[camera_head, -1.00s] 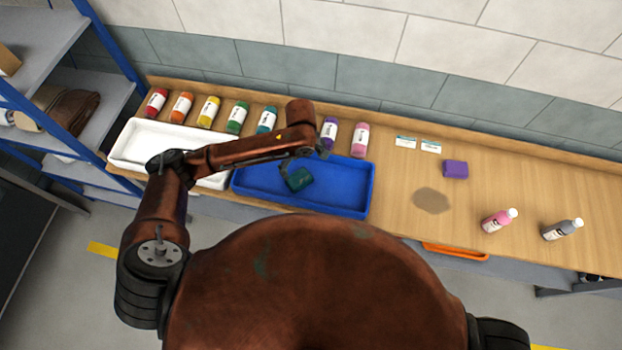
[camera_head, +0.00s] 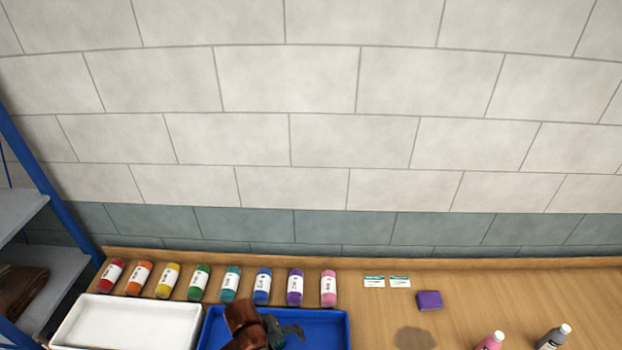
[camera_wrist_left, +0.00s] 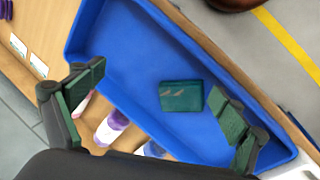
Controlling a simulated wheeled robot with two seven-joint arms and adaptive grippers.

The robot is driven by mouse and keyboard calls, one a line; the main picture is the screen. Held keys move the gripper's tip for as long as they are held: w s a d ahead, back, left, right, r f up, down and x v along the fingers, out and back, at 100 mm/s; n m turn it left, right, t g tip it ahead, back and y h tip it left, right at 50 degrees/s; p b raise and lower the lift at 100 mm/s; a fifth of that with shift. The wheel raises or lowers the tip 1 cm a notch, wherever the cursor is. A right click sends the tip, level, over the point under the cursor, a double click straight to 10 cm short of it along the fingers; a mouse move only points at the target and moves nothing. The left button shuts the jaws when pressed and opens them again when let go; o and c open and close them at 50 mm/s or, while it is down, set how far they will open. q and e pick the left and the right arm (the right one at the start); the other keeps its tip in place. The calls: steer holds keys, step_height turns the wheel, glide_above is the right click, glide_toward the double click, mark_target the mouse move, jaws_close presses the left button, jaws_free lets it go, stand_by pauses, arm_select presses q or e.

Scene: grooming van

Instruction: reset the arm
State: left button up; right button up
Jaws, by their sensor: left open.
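My left gripper (camera_head: 285,328) is over the blue tray (camera_head: 335,318) at the bottom of the head view. In the left wrist view my left gripper (camera_wrist_left: 160,105) has its green-padded fingers wide apart with nothing between them. A dark green block (camera_wrist_left: 181,96) lies flat on the floor of the blue tray, apart from both fingers. In the head view I cannot make the block out; my arm and the frame's bottom edge cover that area. My right gripper is in neither view.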

arm_select(q)
steer(key=s+a+f+m+t+y, duration=0.1)
steer(key=s+a+f+m+y, duration=0.1)
steer(key=s+a, duration=0.95)
steer(key=s+a+f+m+t+y, duration=0.1)
steer(key=s+a+f+m+y, duration=0.1)
steer(key=s+a, duration=0.95)
steer(key=w+a+f+b, duration=0.1)
steer(key=f+b, duration=0.2)
steer(key=f, duration=1)
steer(key=w+f+m+g+b, duration=0.1)
steer(key=f+b, duration=0.2)
steer(key=f, duration=0.9)
steer(key=w+a+f+b, duration=0.1)
steer(key=w+f+b, duration=0.15)
steer(key=f, duration=1.05)
steer(key=s+f+b, duration=0.4)
steer(key=s+f, duration=0.6)
steer(key=f, duration=0.3)
steer(key=s+f+g+b, duration=0.1)
steer(key=s+f+b, duration=0.4)
steer(key=s+f, duration=0.6)
step_height(320, 180, down, 4)
steer(key=shift+s+r+m+h, duration=0.15)
steer(key=shift+r+m+h, duration=0.1)
steer(key=shift+m+h, duration=0.05)
